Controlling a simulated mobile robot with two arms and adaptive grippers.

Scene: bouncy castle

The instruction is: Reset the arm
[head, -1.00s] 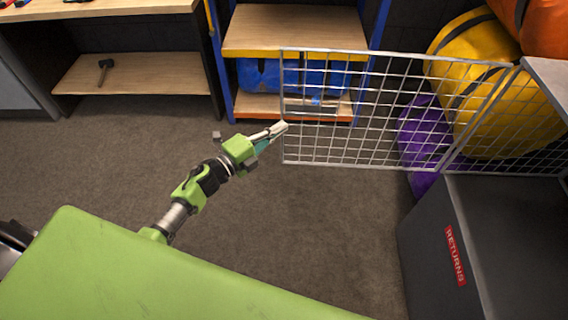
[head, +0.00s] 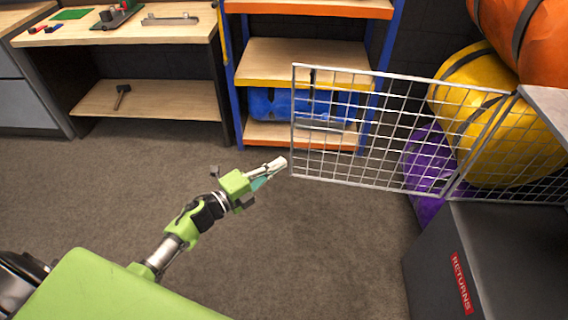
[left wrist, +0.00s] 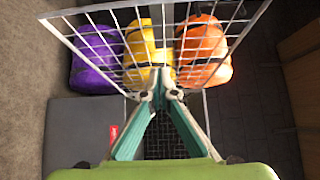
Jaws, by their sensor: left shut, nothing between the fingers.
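My left gripper (head: 279,164) reaches out from the lower left in the head view. It is shut and empty, with its fingertips close to the near left edge of a wire mesh gate (head: 375,130). I cannot tell if they touch it. In the left wrist view the fingertips (left wrist: 160,92) meet in the middle, and the mesh gate (left wrist: 100,45) spans the top behind them. My right gripper does not show.
A dark returns bin (head: 500,250) stands at the lower right. Yellow (head: 500,140), purple (head: 425,165) and orange (head: 530,40) bags are piled behind the mesh. Shelves (head: 300,62) and a workbench (head: 120,35) line the back. The carpet (head: 290,245) in the middle is clear.

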